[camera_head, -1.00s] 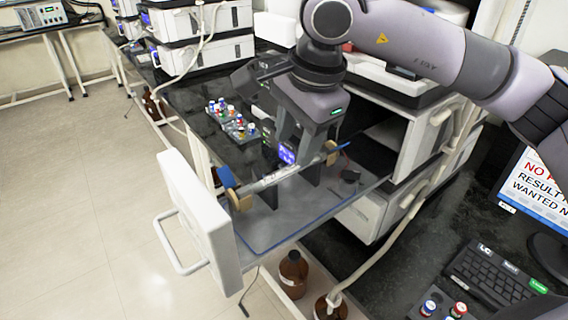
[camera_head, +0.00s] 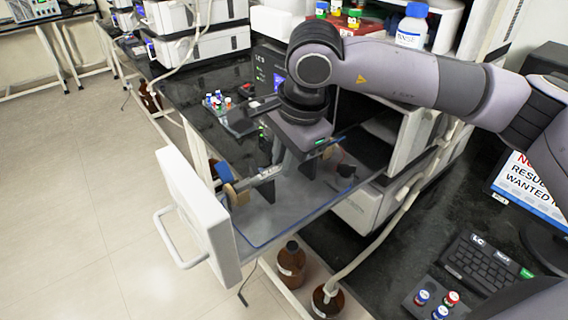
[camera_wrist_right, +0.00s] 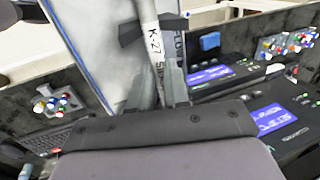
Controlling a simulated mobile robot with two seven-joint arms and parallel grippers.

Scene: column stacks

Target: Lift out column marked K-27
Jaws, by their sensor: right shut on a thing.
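The column marked K-27 (camera_head: 264,174) is a thin pale tube with a blue end, lying across the open drawer. Its right part is hidden behind my right gripper (camera_head: 283,166). In the right wrist view the column (camera_wrist_right: 151,38) shows its label "K-27" and runs down between the fingers. My right gripper is shut on it, pointing down. The tan left holder (camera_head: 236,194) is close to the blue end; I cannot tell whether the column still touches the holders. My left gripper is not in view.
The drawer has a white front (camera_head: 196,212) with a handle and a clear blue-edged floor (camera_head: 290,215). Instrument housings stand behind and right. Vials (camera_head: 216,100) sit on the dark bench at the back left. Brown bottles (camera_head: 291,262) stand below the drawer.

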